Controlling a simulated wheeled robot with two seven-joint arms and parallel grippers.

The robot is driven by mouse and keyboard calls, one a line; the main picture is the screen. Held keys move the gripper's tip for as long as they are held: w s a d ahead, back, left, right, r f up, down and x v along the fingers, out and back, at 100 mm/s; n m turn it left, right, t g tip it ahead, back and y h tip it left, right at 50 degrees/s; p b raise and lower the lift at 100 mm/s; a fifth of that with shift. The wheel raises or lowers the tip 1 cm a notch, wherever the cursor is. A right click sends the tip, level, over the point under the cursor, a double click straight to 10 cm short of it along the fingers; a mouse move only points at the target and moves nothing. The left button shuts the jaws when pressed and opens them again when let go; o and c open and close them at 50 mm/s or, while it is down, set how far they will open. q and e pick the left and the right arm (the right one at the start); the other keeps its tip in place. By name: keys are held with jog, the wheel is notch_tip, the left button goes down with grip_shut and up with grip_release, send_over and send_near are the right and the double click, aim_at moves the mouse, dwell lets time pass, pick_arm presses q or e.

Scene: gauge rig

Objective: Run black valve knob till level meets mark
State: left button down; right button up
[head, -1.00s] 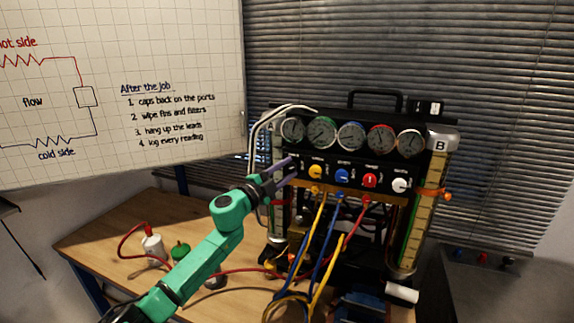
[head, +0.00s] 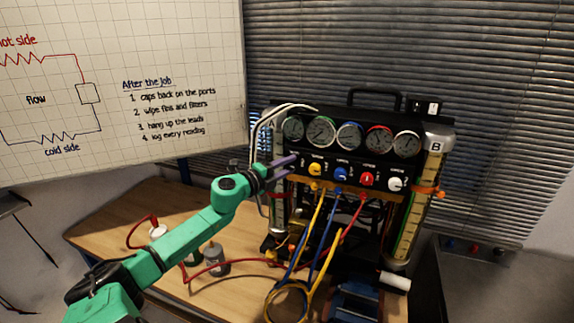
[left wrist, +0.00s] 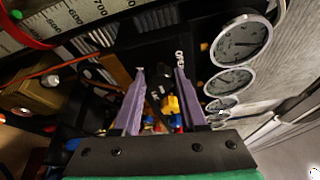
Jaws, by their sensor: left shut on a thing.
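The gauge rig's black front panel (head: 325,180) stands on the bench with a row of coloured knobs. My left gripper (head: 292,166) has its purple fingers at the panel's left end, left of the yellow knob. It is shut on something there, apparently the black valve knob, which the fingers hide. In the left wrist view the gripper (left wrist: 160,72) has its fingers reaching to the dark panel. A column scale (left wrist: 85,12) with a red ring (left wrist: 32,38) shows at upper left there; I cannot make out the liquid level. My right gripper is out of view.
Yellow (head: 315,169), blue (head: 341,173), red (head: 367,179) and white (head: 396,184) knobs sit to the right, under several round gauges. Column B (head: 420,205) has an orange band (head: 427,191). Hoses hang in front. A grey canister (head: 215,262) stands on the bench (head: 120,212).

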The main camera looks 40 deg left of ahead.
pick_arm(q)
jog(key=shift+f, duration=0.1)
jog(key=shift+c, duration=2.2)
grip_release()
jog(key=shift+s, duration=0.5)
jog(key=s+r+b, duration=0.1)
jog(key=s, duration=1.2)
jog(key=shift+s+a, duration=0.35)
jog(key=shift+w, duration=0.1)
